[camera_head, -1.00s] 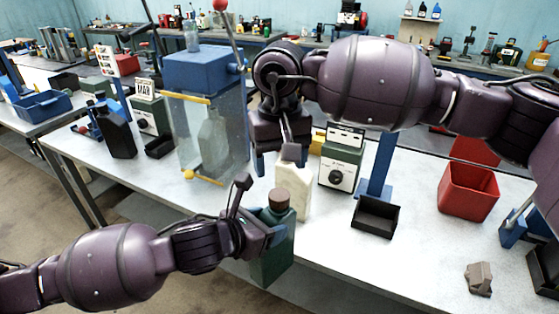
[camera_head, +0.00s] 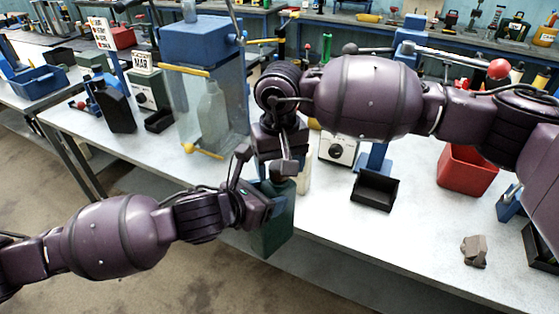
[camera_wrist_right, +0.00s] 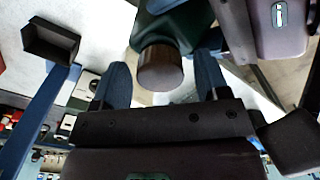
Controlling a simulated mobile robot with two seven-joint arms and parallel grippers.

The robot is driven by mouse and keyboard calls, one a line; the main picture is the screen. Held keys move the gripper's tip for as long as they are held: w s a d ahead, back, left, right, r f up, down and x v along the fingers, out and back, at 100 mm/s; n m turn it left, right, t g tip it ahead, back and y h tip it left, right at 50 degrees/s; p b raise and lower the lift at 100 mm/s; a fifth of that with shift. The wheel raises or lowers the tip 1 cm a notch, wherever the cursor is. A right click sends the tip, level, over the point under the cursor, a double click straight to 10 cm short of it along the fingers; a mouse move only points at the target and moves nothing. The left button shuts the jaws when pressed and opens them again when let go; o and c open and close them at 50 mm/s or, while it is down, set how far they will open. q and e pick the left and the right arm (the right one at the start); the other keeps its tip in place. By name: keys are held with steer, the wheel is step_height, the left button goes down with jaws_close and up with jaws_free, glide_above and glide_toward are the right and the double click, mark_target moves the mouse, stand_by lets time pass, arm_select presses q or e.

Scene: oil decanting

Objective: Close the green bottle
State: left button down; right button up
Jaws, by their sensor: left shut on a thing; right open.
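The green bottle (camera_head: 275,228) is held upright at the table's front edge by my left gripper (camera_head: 265,203), which is shut on its upper body. My right gripper (camera_head: 280,165) is just above the bottle and hides most of its top in the head view. In the right wrist view, a brown cap (camera_wrist_right: 160,68) sits at the mouth of the green bottle (camera_wrist_right: 178,25). The open fingers of my right gripper (camera_wrist_right: 163,75) stand on either side of the cap, with gaps visible. How tightly the cap sits cannot be told.
A pale bottle (camera_head: 304,178) stands right behind the grippers. A black tray (camera_head: 375,190) and a red bin (camera_head: 466,172) stand to the right. A blue-topped clear case (camera_head: 205,100) is at the left.

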steer(key=shift+c, duration=0.3)
steer(key=c, duration=0.7)
steer(key=o, duration=0.8)
steer(key=shift+r, duration=2.3)
